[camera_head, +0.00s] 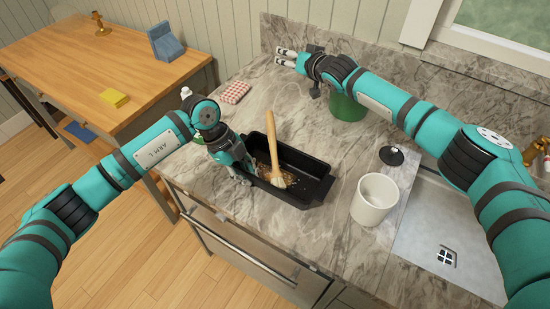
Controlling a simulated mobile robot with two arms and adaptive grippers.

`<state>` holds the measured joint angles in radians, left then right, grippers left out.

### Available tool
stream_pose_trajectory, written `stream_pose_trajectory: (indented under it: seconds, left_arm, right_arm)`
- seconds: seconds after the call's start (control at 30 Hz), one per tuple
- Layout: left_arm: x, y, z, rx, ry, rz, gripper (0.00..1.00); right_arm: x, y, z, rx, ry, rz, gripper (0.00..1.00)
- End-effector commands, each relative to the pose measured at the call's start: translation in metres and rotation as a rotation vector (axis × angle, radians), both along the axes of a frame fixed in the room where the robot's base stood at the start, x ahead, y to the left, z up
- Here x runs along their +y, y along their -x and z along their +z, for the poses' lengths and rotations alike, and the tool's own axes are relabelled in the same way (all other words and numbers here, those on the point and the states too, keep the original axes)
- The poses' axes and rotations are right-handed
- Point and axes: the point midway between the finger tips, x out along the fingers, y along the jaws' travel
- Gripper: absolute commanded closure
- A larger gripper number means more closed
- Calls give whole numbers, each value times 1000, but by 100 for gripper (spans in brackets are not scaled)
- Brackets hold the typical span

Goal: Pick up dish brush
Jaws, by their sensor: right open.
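The dish brush (273,146) has a long light wooden handle and pale bristles. It leans upright and slightly tilted in a black rectangular pan (307,162), head down on the pan's brown-stained bottom. My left gripper (241,179) points down at the pan's left edge, just left of the brush head. It looks apart from the brush handle; its fingers are small and partly hidden, so their opening is unclear. My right gripper (284,57) is open and empty at the back of the counter, beyond the brush, pointing left.
A green pot (346,106) stands under my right forearm. A white cup (374,198), a black lid (391,156) and the sink (430,235) are to the right. A red checked cloth (234,92) lies behind the pan. A wooden table (110,65) stands at left.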

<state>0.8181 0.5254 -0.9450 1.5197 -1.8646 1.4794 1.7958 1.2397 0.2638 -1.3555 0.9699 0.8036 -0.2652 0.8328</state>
Motion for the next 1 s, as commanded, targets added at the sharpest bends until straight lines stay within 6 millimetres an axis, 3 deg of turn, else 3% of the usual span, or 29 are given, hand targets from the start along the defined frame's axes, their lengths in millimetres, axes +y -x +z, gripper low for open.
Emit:
stream_pose_trajectory:
  seconds: [0.1, 0.3, 0.6, 0.8, 1.0]
  left_arm:
    - [0, 0, 0, -1, 0, 0, 100]
    - [0, 0, 0, -1, 0, 0, 100]
    - [0, 0, 0, -1, 0, 0, 100]
    - [0, 0, 0, -1, 0, 0, 100]
    - [0, 0, 0, -1, 0, 0, 100]
  right_arm:
    - [17, 25, -13, 137, 24, -7, 52]
    - [29, 77, -22, 362, 96, 21, 52]
    - [10, 158, -15, 625, 222, 128, 52]
    - [-8, 188, -11, 707, 276, 175, 52]
    - [-5, 191, -25, 731, 290, 187, 52]
